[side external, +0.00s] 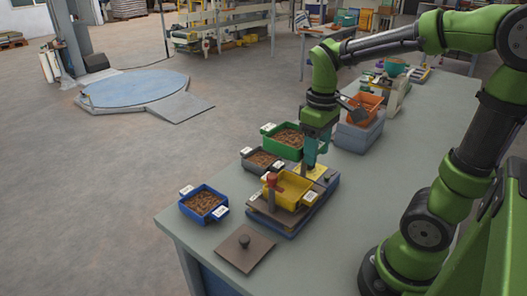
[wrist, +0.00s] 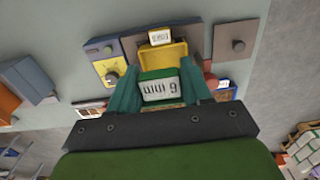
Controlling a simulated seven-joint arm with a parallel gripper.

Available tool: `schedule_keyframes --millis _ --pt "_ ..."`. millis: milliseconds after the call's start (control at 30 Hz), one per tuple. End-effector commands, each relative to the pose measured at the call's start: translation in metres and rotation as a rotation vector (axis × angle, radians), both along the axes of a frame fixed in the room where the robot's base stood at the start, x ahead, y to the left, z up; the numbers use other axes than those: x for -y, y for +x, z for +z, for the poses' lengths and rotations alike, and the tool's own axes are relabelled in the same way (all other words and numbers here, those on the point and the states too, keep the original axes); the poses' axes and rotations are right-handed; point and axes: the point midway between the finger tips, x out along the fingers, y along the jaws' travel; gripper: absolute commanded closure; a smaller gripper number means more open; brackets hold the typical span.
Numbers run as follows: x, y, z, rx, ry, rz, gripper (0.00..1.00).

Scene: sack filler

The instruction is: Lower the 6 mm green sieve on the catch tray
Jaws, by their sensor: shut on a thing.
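The green sieve (side external: 283,153) holds brown pieces and has white label tabs. My gripper (side external: 310,165) is at its right end. In the wrist view the fingers of my gripper (wrist: 162,95) are shut on the sieve's green end, whose upside-down label reads 6 mm (wrist: 160,89). I cannot tell whether the sieve is clear of the table. A yellow tray (side external: 292,189), apparently empty, sits on a brown plate in front of my gripper; it also shows beyond the green end in the wrist view (wrist: 178,57). I cannot read its label or tell if it is the catch tray.
A grey bin (side external: 262,169) and a blue bin (side external: 203,216) of brown pieces stand along the table's left edge. A red-topped post (side external: 271,181) stands beside the yellow tray. A knobbed brown plate (side external: 245,254) lies in front. A grey-blue container (side external: 358,136) with an orange bin stands behind.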

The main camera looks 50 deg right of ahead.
Motion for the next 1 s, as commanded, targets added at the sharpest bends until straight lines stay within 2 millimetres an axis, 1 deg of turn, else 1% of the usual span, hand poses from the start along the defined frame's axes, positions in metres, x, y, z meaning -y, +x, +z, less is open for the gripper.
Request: schedule_keyframes --millis 100,700,1000 --pt "0.000 0.000 -0.013 -0.003 0.000 0.000 0.93" --pt "0.000 0.000 -0.073 -0.002 0.000 -0.001 0.93" --pt "0.000 0.000 -0.096 -0.002 0.000 -0.001 0.93"
